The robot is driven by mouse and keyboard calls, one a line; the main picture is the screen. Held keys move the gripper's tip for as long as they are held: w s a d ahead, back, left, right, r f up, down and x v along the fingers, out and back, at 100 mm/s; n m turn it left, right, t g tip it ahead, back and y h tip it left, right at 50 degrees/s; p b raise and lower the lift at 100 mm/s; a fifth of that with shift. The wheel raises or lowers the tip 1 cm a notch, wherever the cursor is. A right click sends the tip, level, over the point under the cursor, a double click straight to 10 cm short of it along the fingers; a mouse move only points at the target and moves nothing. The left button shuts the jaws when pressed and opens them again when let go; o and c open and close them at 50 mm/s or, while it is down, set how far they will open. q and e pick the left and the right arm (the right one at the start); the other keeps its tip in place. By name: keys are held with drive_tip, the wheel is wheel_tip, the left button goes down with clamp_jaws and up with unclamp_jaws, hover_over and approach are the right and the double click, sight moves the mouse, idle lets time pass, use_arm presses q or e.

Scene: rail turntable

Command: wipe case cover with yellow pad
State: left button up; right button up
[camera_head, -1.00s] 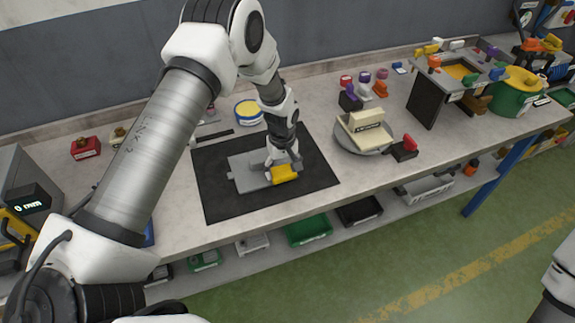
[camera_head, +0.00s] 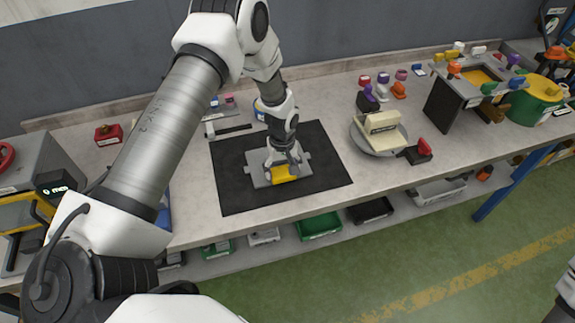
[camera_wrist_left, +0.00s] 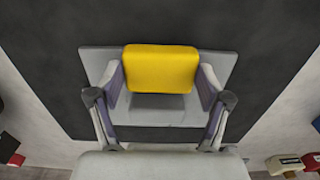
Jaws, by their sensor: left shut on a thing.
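The yellow pad (camera_head: 283,172) is held between the fingers of my left gripper (camera_head: 280,163). In the left wrist view the pad (camera_wrist_left: 160,68) sits squarely between both fingers (camera_wrist_left: 160,85). The case cover, a flat grey plate (camera_head: 257,177), lies on a black mat (camera_head: 237,198). In the wrist view the pad is over the far middle part of the cover (camera_wrist_left: 160,110). It appears to lie on the cover, though the contact itself is hidden. In the head view the gripper and pad hide part of the cover. My right gripper is not in view.
Right of the mat, a round grey turntable (camera_head: 362,137) carries a cream block (camera_head: 382,128). A black and red piece (camera_head: 418,151) stands beside it. A red box (camera_head: 108,135) is at the back left. A dark stand (camera_head: 443,103) and a green bin (camera_head: 535,100) are at the right.

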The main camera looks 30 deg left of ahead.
use_arm(q)
drive_tip(key=shift+w+d+r+p, duration=0.1)
drive_tip(key=shift+r+p, duration=0.25)
drive_tip(key=shift+r, duration=0.05)
wheel_tip(320, 180, up, 5)
drive_tip(key=p, duration=0.4)
drive_tip(key=shift+r, duration=0.85)
